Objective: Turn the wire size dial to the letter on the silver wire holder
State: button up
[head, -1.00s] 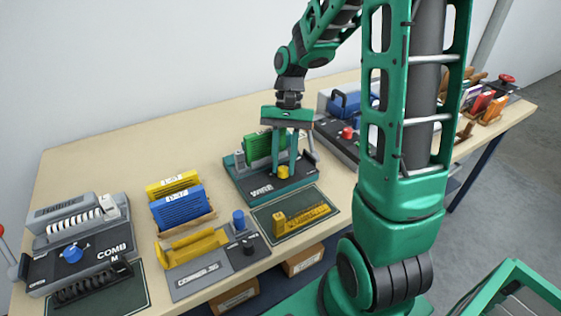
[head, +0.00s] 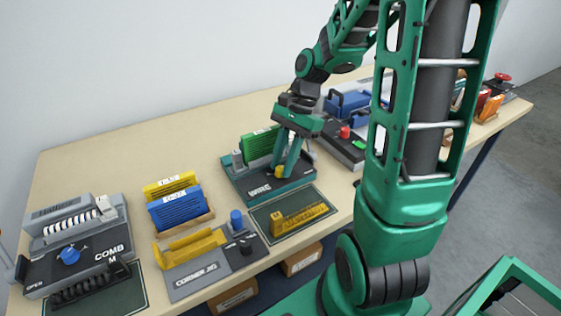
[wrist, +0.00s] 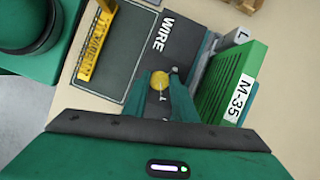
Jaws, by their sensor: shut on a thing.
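The wire machine (head: 240,190) is a dark block marked WIRE, with a yellow size dial (head: 279,172) on its front right; the dial also shows in the wrist view (wrist: 158,80). My gripper (head: 283,166) points down and is shut on the dial, one finger on each side. In the wrist view a pale line crosses the dial, and a small letter like T shows beside it. The silver wire holder (head: 237,160) stands at the machine's left; its end in the wrist view (wrist: 240,37) bears a letter L. Other dial letters are hidden or too small to read.
A green block labelled M-35 (wrist: 233,90) stands on the machine behind the dial. A green mat with a yellow comb-like piece (head: 300,219) lies in front. The corner jig (head: 200,268) and COMB machine (head: 90,255) are to the left.

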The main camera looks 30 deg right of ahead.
jog(key=shift+w+a, duration=0.1)
dwell(0.3)
jog(key=o, duration=0.7)
jog(key=shift+o, duration=0.2)
jog(key=shift+r, duration=0.15)
jog(key=s+v, duration=0.1)
jog(key=v, duration=0.9)
jog(key=shift+w+r, duration=0.25)
jog(key=shift+w, duration=0.25)
jog(key=shift+s, duration=0.1)
jog(key=s+d+f+n+h, duration=0.1)
jog(key=s+n, duration=0.3)
jog(key=s, duration=0.5)
jog(key=s+d+f+n+h, duration=0.2)
jog(key=s+n, duration=0.3)
jog(key=s, duration=0.5)
jog(key=shift+s+d+f+t+h, duration=0.25)
jog(key=shift+d+f+t+h, duration=0.15)
jog(key=shift+h, duration=0.2)
